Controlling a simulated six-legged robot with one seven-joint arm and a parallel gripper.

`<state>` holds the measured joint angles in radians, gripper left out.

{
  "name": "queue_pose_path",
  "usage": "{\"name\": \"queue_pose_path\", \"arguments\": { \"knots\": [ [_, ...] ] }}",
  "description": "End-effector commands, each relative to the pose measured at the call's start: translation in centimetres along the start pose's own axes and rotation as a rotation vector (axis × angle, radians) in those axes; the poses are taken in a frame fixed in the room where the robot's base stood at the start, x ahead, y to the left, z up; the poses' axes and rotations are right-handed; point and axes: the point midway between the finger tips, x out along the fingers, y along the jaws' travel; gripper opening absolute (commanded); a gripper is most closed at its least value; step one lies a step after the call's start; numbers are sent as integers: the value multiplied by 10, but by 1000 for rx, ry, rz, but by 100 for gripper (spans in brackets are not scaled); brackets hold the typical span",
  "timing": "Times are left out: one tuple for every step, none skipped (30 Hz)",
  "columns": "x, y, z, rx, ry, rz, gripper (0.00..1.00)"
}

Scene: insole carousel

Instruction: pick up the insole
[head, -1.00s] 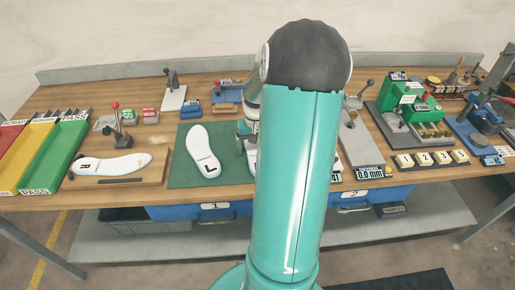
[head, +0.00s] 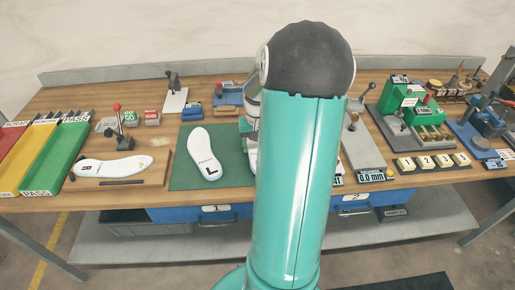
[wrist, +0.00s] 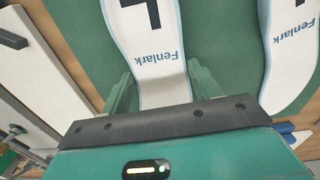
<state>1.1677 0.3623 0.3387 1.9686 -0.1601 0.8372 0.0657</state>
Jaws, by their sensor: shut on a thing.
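My gripper (wrist: 160,84) has one green finger on each side of a white insole (wrist: 164,62) marked with a black L and "Fenlark", and is shut on it. In the head view my arm hides most of this insole and the fingers. A second white L insole (head: 203,154) lies flat on the green mat (head: 180,178) to the left of my arm. It also shows at the right of the wrist view (wrist: 289,58), apart from my fingers. I cannot tell whether the held insole is clear of the mat.
Another white insole (head: 113,166) lies on a wooden board at the left, beside a red-knobbed clamp (head: 118,118). Red, yellow and green bins (head: 60,152) stand at the far left. A gauge (head: 364,150) and a green fixture (head: 405,105) stand right of my arm.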

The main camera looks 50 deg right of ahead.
Motion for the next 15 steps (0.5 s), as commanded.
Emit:
{"name": "queue_pose_path", "arguments": {
  "knots": [
    [-9,0,-1,0,6,1,36],
    [-14,0,-1,-1,5,1,36],
    [-18,0,4,0,4,1,36],
    [-22,0,7,0,4,2,36],
    [-25,0,10,0,4,2,36],
    [-30,0,14,0,5,2,36],
    [-33,-1,17,0,4,1,36],
    [-36,-1,20,-1,4,1,36],
    [-41,-1,23,-1,4,2,36],
    [-45,-1,26,-1,5,2,36],
    [-48,-1,29,-1,5,1,36],
    [-52,-1,33,0,4,1,36],
    [-56,-1,36,-1,4,1,36],
    [-59,-1,39,-1,4,2,36],
    [-64,-1,43,-1,5,2,36]
  ]
}}
